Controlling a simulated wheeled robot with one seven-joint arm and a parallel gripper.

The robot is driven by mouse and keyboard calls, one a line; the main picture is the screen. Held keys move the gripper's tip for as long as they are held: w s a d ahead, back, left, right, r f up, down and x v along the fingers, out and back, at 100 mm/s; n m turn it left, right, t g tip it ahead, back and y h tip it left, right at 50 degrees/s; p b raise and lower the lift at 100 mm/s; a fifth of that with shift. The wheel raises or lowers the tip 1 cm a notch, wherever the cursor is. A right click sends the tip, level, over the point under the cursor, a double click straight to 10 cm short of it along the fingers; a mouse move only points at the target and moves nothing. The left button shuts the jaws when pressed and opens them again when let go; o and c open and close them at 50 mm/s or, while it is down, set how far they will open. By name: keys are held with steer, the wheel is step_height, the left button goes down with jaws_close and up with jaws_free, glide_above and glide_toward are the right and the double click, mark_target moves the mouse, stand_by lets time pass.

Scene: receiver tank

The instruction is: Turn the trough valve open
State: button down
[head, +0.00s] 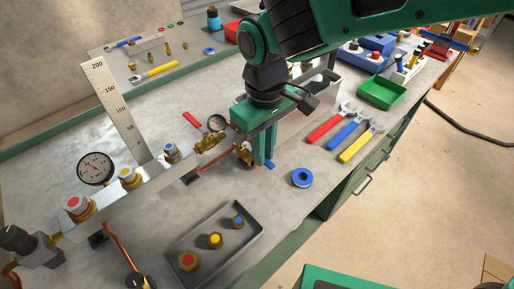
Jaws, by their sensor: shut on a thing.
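My gripper (265,155) points down at the right end of the brass and copper pipe run, with its green fingers close together. It is shut on a small blue handle (270,166), and only the handle's tip shows below the fingers. A brass valve body (245,153) sits just left of the fingers, partly covered by them. I take this to be the trough valve, but no label shows. How far the handle is turned cannot be told. Another brass valve (209,142) with a red lever (193,120) stands further left.
A blue tape ring (302,177), wrenches (345,133) and a fittings tray (178,243) lie nearby. An upright scale (115,108) stands at left.

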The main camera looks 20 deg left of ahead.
steer(key=shift+w+r, duration=0.2)
steer(key=shift+w, duration=0.3)
steer(key=c, duration=1.8)
jaws_free()
steer(key=shift+o, duration=0.3)
steer(key=shift+s+f, duration=0.1)
steer(key=shift+s, duration=0.05)
step_height(320, 180, up, 11)
steer(key=shift+f, duration=0.15)
